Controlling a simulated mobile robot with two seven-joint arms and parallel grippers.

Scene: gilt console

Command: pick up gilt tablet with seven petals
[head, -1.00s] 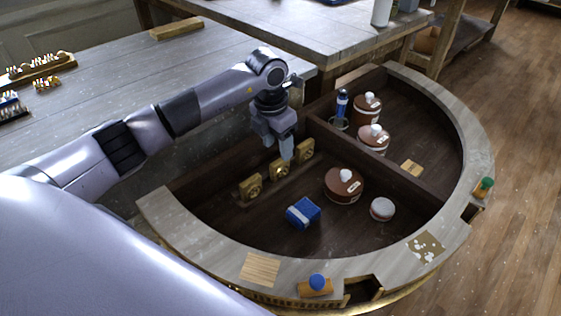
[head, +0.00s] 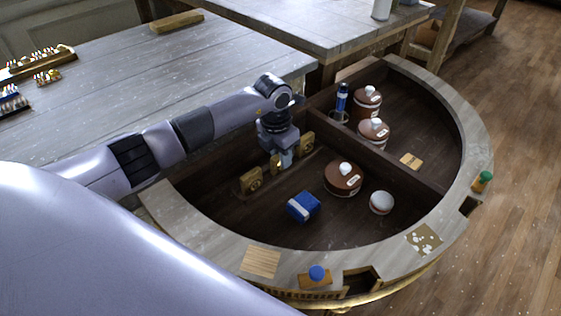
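Three gilt tablets stand upright in a row inside the curved console: a left one (head: 251,180), a middle one (head: 275,166) and a right one (head: 306,143). Their petals are too small to count, so I cannot tell which has seven. My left gripper (head: 283,161) points down at the middle tablet and partly hides it. Its fingertips are at or just beside that tablet's upper part; I cannot tell whether they touch or grip it. My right gripper is out of view.
A blue box (head: 304,207), a brown lidded pot (head: 342,178) and a small white-topped pot (head: 381,202) stand right of the tablets. A divider (head: 400,173) separates them from more pots and a blue bottle (head: 342,98). The curved rim (head: 205,238) bounds the front.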

